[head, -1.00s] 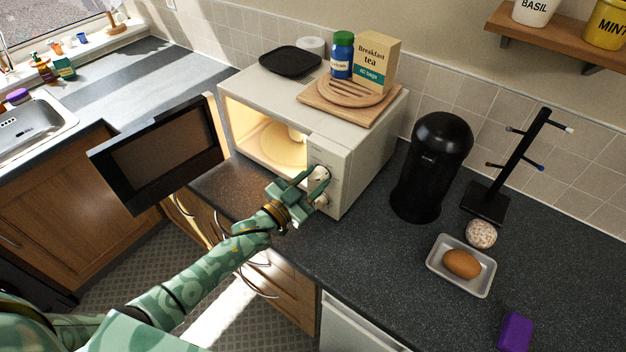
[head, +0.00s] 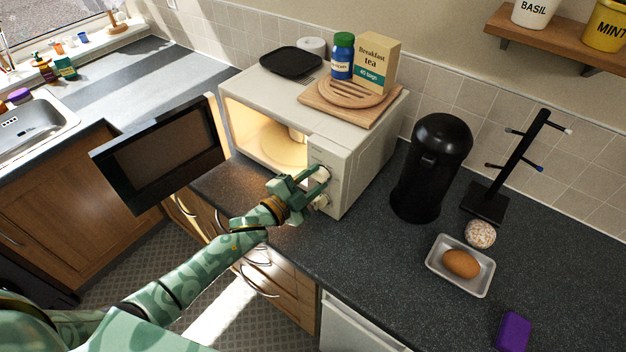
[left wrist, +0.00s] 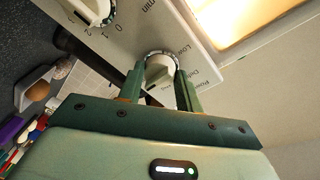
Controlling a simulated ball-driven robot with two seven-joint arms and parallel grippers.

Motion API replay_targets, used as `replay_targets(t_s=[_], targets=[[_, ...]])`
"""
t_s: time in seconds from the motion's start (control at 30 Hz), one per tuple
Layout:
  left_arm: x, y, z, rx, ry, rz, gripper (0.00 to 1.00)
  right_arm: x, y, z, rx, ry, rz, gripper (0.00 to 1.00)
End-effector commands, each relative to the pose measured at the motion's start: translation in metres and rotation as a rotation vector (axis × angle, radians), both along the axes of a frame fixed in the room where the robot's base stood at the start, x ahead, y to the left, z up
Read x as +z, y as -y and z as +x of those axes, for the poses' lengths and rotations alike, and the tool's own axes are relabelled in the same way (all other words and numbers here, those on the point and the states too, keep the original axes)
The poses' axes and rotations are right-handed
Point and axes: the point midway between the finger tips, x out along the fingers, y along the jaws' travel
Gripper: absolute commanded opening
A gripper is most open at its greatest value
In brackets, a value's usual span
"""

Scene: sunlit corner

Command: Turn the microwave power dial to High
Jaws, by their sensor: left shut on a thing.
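The cream microwave (head: 352,165) stands on the counter with its dark door (head: 160,155) swung open to the left and its inside lit. My left gripper (head: 322,178) is shut on the upper dial of its front panel, the power dial (left wrist: 160,70). In the left wrist view the fingers (left wrist: 161,84) lie on either side of this pale dial. "Low" and part of "Power" are printed beside it; its pointer setting is unclear. A second dial (left wrist: 92,8), near the word "min", also shows in the head view (head: 321,201) below the gripper. My right gripper is out of view.
A wooden board (head: 312,94) with a blue jar (head: 342,62) and a tea box (head: 376,65) sits on the microwave, beside a black plate (head: 290,62). A black canister (head: 432,165) stands to the right. A tray (head: 484,285) holds a brown oval item.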

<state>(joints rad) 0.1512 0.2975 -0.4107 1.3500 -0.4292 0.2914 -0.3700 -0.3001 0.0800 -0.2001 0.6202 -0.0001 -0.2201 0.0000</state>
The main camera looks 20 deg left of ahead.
Motion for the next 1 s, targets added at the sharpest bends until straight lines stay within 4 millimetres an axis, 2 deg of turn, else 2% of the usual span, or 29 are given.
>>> replay_targets(t_s=[0.5,0.53,0.6,0.87,1.0], targets=[[-0.0019,-0.0003,-0.0007,0.001,0.004,0.024,0.12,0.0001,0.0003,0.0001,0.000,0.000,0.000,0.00],[-0.0019,-0.0003,-0.0007,0.000,0.004,0.024,0.38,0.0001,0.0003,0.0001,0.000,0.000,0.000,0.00],[-0.0017,-0.0002,-0.0006,0.000,0.004,0.024,0.57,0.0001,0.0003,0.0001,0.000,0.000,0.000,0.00],[-0.0006,-0.0003,-0.0004,0.000,0.005,0.021,0.57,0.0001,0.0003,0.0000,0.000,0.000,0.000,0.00],[-0.0010,-0.0046,-0.0081,0.000,0.005,0.021,0.57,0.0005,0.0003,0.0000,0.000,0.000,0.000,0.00]])
